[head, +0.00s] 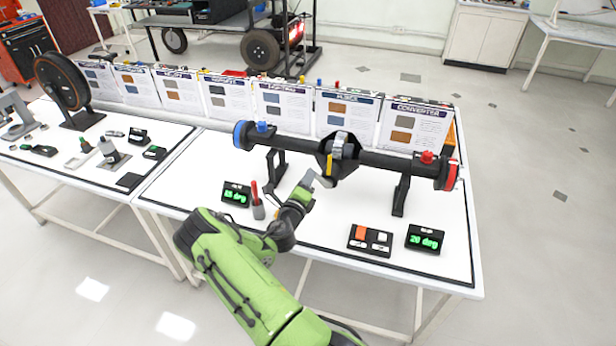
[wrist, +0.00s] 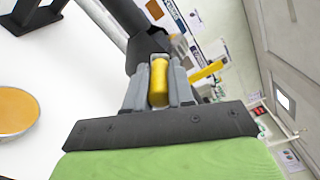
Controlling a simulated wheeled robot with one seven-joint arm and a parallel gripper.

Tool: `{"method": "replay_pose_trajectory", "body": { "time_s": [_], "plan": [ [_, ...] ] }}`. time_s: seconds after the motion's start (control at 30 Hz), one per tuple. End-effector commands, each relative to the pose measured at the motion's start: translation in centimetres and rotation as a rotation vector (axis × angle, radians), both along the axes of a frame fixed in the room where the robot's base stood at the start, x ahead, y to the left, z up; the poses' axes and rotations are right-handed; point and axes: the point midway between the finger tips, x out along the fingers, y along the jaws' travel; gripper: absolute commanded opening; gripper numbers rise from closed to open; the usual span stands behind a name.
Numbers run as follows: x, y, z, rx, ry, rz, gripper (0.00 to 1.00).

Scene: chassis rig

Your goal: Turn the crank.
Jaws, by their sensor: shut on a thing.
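The chassis rig is a black axle (head: 388,161) on stands, with a blue left end and a red right end. At its middle is a dark housing with a grey part, and the yellow crank handle (head: 329,166) shows there. My gripper (head: 325,178) reaches up to it from the front. In the wrist view the yellow handle (wrist: 159,82) sits between the two grey fingers of my gripper (wrist: 159,98), which are shut on it. A second yellow bar (wrist: 206,71) shows to the right, apart from the fingers. The crank's arm is mostly hidden.
On the white table (head: 320,240) are a button box (head: 369,239), a green-lit display (head: 426,239) that seems to read 20 deg, another display (head: 236,194), and a red-handled tool (head: 256,202). Sign boards (head: 410,125) stand behind the axle.

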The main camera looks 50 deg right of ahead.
Motion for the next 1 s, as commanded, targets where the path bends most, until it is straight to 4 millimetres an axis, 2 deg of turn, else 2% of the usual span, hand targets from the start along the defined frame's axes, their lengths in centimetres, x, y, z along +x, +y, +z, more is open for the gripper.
{"method": "replay_pose_trajectory", "body": {
  "time_s": [0.37, 0.4, 0.57, 0.87, 1.0],
  "plan": [
    [0.1, 0.1, -0.1, 0.000, 0.004, 0.002, 0.00],
    [0.1, 0.1, -0.1, 0.000, 0.003, 0.002, 0.24],
    [0.1, 0.0, -0.1, 0.000, 0.004, 0.002, 0.48],
    [-0.1, 0.3, -0.1, 0.000, 0.005, 0.001, 0.48],
    [-0.9, 2.5, -0.2, 0.000, 0.011, 0.004, 0.48]
  ]
}}
